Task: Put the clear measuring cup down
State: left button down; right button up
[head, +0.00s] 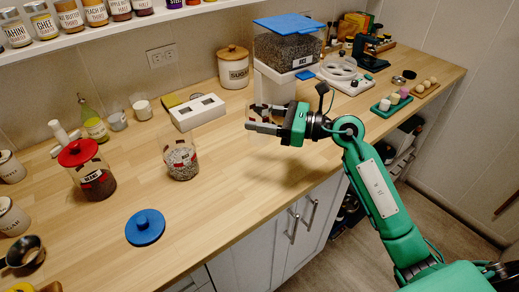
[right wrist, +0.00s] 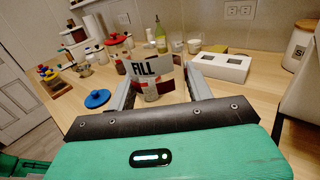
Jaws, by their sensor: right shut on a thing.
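My right gripper (head: 262,118) reaches in from the right, just in front of the dispenser's white stand. It is shut on the clear measuring cup, which is see-through and hard to make out in the head view. In the right wrist view the cup's white "FILL" label (right wrist: 146,68) with a red band shows between the two fingers (right wrist: 160,92). The cup looks upright. I cannot tell whether its base touches the counter (head: 240,190). My left gripper is not in view.
A clear jar of grain (head: 181,161) stands open left of my gripper. A blue lid (head: 145,228) lies near the front edge. A red-lidded jar (head: 88,172), a white block (head: 198,112) and the blue-lidded dispenser (head: 287,45) stand around. The counter right of the open jar is bare.

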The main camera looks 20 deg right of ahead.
notch_tip(320, 180, down, 10)
jog(key=shift+f, duration=0.1)
dwell(0.4)
jog(key=o, duration=1.1)
jog(key=shift+c, duration=0.2)
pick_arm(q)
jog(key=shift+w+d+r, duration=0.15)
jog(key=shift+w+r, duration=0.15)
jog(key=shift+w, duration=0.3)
pick_arm(e)
jog(key=shift+o, duration=0.2)
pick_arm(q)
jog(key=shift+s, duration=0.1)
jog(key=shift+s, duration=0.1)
